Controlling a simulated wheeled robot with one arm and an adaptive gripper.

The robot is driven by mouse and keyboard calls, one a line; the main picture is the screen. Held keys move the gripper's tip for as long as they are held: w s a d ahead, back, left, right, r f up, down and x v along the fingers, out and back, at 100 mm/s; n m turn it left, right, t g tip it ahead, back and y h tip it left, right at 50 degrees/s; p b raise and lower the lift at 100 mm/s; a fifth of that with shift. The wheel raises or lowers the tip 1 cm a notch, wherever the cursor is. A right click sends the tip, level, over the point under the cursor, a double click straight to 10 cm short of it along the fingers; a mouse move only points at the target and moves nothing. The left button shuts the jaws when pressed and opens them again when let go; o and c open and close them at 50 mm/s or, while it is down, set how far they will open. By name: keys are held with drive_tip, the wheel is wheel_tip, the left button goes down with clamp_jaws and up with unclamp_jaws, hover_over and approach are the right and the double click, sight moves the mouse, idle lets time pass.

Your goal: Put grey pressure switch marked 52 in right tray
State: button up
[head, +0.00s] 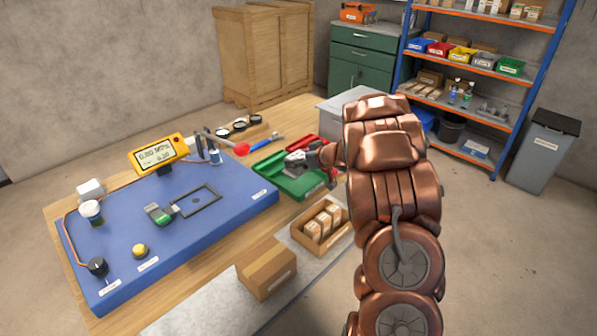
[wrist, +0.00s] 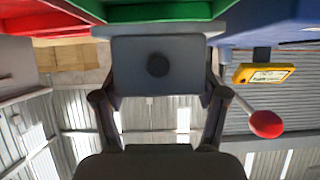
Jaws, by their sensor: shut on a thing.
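A grey block with a dark round spot (wrist: 185,50) sits between the two fingers of my gripper (wrist: 158,98) in the wrist view. It appears to be the grey pressure switch, but no number 52 can be read on it. My gripper (head: 308,160) is shut on it over the green tray (head: 292,184) in the head view. The tray's green edge (wrist: 160,12) shows close to the block in the wrist view; I cannot tell whether they touch. A red tray (head: 304,146) lies just behind the green one and shows at the left of the wrist view (wrist: 50,18).
A blue panel (head: 185,255) with a yellow gauge (head: 158,154) and a green-and-grey device (head: 158,213) lies left of the trays. A wooden box of small cartons (head: 345,235) and a closed carton (head: 266,272) stand in front. Tools lie behind the panel.

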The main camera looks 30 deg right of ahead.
sight(305, 169)
drive_tip(key=shift+f, duration=2.15)
drive_tip(key=shift+f, duration=0.1)
drive_tip(key=o, duration=1.6)
